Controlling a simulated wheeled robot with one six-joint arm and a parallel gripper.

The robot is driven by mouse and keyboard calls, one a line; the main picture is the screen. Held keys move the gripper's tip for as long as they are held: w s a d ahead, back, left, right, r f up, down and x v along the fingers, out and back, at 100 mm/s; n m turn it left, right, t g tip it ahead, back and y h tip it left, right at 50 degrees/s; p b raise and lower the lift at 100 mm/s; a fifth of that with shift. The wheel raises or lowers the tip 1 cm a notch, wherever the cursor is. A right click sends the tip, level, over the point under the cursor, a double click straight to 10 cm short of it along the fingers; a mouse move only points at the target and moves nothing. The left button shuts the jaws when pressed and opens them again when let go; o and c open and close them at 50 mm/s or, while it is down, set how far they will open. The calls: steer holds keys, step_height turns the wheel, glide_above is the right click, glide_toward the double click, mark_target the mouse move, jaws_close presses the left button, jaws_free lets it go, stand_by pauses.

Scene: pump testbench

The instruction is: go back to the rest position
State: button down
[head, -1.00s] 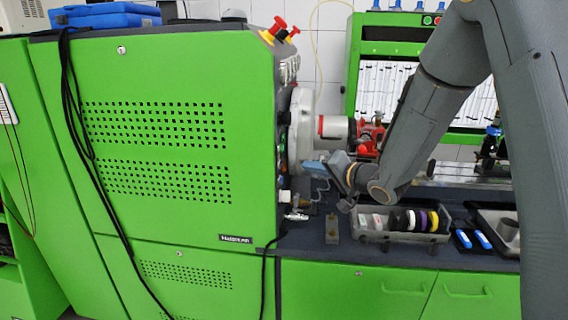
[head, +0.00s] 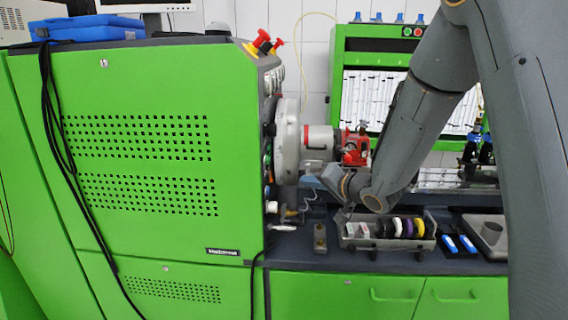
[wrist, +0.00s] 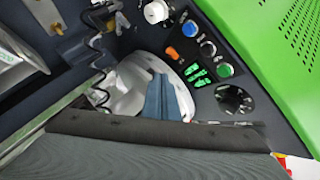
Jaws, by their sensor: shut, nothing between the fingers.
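My gripper (head: 313,169) is small in the head view, at the end of my grey arm, just right of the large pale round flange (head: 287,140) on the green machine's side. In the wrist view its blue-grey fingers (wrist: 160,98) are together and empty, in front of a pale round metal part. Whether they touch anything cannot be told, but they appear to hang free above the dark bench. My forearm slopes up to the right from the wrist.
The green machine cabinet (head: 150,170) stands close on the left. A tray (head: 390,241) of coloured rings lies below my wrist, beside blue-and-black items (head: 458,245). A red fitting (head: 356,147) is behind my arm. Buttons (wrist: 208,48) line the machine's side panel.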

steer(key=s+d+f+g+h+b, duration=0.1)
steer(key=s+d+f+h, duration=0.25)
steer(key=s+d, duration=0.2)
steer(key=s+d+f+g+h+b, duration=0.1)
steer(key=s+d+f+g+h, duration=0.2)
steer(key=d, duration=0.4)
steer(key=s+d+f+n+g+h, duration=0.1)
steer(key=s+f+g, duration=0.1)
steer(key=s, duration=0.9)
steer(key=s+d+f+n+g+h, duration=0.1)
steer(key=s+g, duration=0.3)
steer(key=s, duration=0.8)
steer(key=shift+d+f+n+b, duration=0.45)
steer(key=shift+d+f, duration=0.15)
steer(key=shift+f, duration=0.25)
